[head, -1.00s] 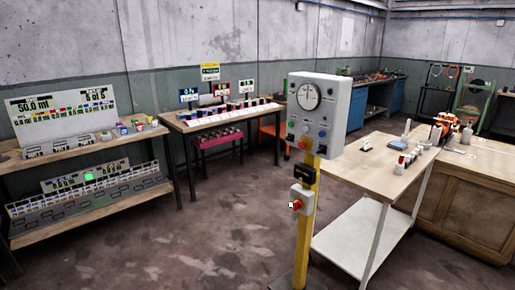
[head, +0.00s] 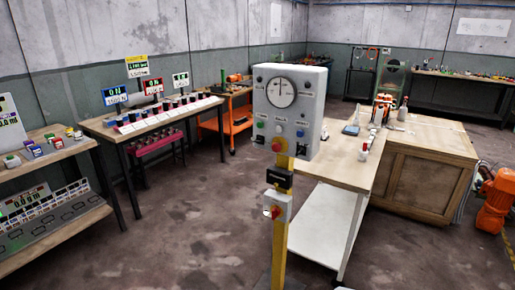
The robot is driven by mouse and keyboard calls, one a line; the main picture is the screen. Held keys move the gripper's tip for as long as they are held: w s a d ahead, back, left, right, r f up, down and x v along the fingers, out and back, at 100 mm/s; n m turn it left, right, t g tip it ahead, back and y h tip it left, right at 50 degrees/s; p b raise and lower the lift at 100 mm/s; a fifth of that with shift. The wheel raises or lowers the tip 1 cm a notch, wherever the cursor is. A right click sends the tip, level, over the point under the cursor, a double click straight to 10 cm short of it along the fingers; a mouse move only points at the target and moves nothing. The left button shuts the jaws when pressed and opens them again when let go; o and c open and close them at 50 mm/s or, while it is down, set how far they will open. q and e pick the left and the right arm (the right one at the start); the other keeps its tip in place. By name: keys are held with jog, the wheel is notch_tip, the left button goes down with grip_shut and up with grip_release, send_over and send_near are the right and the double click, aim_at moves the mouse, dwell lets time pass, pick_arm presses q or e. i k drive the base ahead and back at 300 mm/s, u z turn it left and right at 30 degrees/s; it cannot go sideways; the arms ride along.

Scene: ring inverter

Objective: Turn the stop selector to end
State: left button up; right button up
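A light grey control box (head: 290,110) stands on a yellow post (head: 280,235) in the middle of the head view. It has a round dial (head: 281,93) at the top and small knobs and buttons below. A red knob (head: 277,145) sits at its lower left edge. Lower on the post are a black box (head: 279,178) and a grey box (head: 277,206) with a red knob (head: 275,212). I cannot tell which of these is the stop selector, as the labels are too small to read. Neither gripper shows.
A wooden table with a white lower shelf (head: 326,222) stands close behind the post on the right. A wooden cabinet (head: 425,180) is beyond it. Benches with displays (head: 125,130) line the left. An orange machine (head: 497,200) is at far right. The floor left of the post is clear.

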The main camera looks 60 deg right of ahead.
aim_at(300, 150)
jog(key=z, duration=0.3)
jog(key=i, duration=0.95)
jog(key=z, duration=0.65)
